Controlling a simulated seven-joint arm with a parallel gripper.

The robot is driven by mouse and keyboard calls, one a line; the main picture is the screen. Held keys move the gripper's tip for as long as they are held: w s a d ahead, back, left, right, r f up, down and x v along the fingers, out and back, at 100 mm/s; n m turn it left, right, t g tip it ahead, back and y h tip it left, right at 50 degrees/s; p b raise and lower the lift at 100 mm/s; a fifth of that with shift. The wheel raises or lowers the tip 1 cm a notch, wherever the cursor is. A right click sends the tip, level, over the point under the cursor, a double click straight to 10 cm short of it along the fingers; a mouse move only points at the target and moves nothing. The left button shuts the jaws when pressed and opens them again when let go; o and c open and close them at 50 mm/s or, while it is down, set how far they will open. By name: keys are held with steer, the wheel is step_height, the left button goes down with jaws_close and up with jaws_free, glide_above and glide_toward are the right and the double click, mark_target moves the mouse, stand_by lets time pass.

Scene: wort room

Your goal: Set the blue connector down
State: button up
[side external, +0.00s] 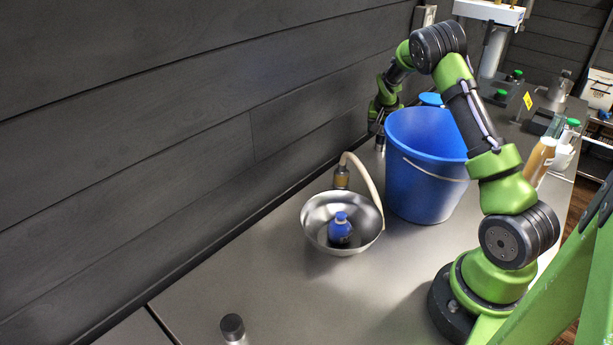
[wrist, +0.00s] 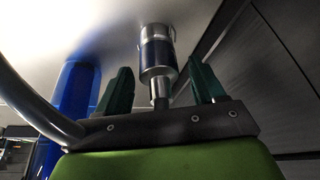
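The blue connector (wrist: 158,58) is a silver cylinder with a dark blue band and a narrow stem. In the wrist view it lies between the two dark green fingers of my gripper (wrist: 161,88), with a visible gap on each side. Its far end appears to meet the pale tabletop, though contact is hard to judge. In the side view my gripper (side external: 379,128) is low behind the blue bucket, near the wall. A small metallic piece, apparently the connector (side external: 380,144), shows just below it. The fingers are open.
The blue bucket (side external: 425,175) stands close beside my gripper. A steel bowl (side external: 313,232) holding a blue item (side external: 340,227) sits in front, with a pale hose (side external: 368,182) beside it. The dark plank wall (side external: 200,130) is close behind. The front left tabletop is mostly clear.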

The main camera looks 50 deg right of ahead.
steer(key=s+a+r+n+t+y, duration=0.2)
steer(key=a+r, duration=1.2)
steer(key=r, duration=0.2)
steer(key=s+a+r+n+t+y, duration=0.1)
steer(key=s+a+n, duration=0.1)
steer(key=s+a, duration=0.3)
steer(key=s+a+r+n+t+y, duration=0.1)
steer(key=s+a, duration=0.5)
steer(key=a, duration=0.6)
steer(key=s+a+r+n+t+y, duration=0.1)
steer(key=s+a+r+n+y, duration=0.1)
steer(key=a, duration=0.7)
steer(key=s+r+n, duration=0.1)
steer(key=s+n, duration=0.1)
steer(key=s, duration=0.1)
steer(key=shift+s+n, duration=0.3)
steer(key=shift+s, duration=0.05)
